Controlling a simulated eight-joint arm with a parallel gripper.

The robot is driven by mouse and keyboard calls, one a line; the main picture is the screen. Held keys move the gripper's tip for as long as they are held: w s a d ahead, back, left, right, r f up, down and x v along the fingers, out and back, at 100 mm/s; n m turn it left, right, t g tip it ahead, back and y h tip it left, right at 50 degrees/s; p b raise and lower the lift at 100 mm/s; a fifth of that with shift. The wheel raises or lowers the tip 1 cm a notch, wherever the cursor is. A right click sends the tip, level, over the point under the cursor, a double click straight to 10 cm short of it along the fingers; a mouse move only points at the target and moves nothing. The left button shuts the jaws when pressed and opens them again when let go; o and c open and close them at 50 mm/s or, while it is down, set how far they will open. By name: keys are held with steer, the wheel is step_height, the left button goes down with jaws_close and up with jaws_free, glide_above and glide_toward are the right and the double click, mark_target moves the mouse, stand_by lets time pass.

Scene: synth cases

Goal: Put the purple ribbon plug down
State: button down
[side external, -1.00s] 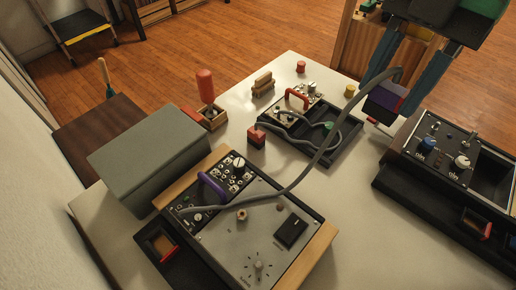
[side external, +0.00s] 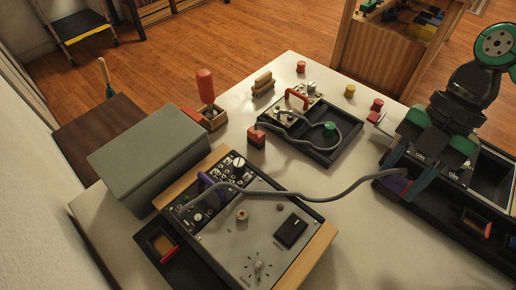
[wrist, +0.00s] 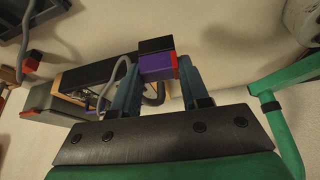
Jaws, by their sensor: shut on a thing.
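My gripper (side external: 404,178) has its blue fingers shut on the purple ribbon plug (side external: 396,184), at the left edge of the right-hand console in the side view. In the wrist view the plug (wrist: 157,64) sits between the two fingers (wrist: 158,75), with a black top part and a red end face. A grey cable (side external: 330,197) runs from the plug across to the left console (side external: 225,228). The fingers hide part of the plug in the side view. I cannot tell whether the plug touches anything below it.
The right console (side external: 440,215) lies beneath and beside my gripper. A black tray (side external: 318,155) with a cabled green knob (side external: 329,128) stands at the back. A red block (side external: 256,138) and a grey box (side external: 150,160) are further left. Bare white tabletop (side external: 355,235) lies between the consoles.

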steer(key=shift+f, duration=3.85)
steer(key=shift+c, duration=2.1)
jaws_free()
steer(key=shift+f, duration=0.1)
steer(key=v, duration=1.1)
steer(key=d+r+m+t+h, duration=0.1)
steer(key=d+m+t, duration=0.4)
steer(key=m, duration=0.8)
steer(key=w+d+r+m+t+h, duration=0.1)
steer(key=d+m+t, duration=0.4)
steer(key=m, duration=0.8)
steer(key=shift+w+d+h, duration=0.2)
steer(key=shift+d+h, duration=0.35)
steer(key=shift+h, duration=0.25)
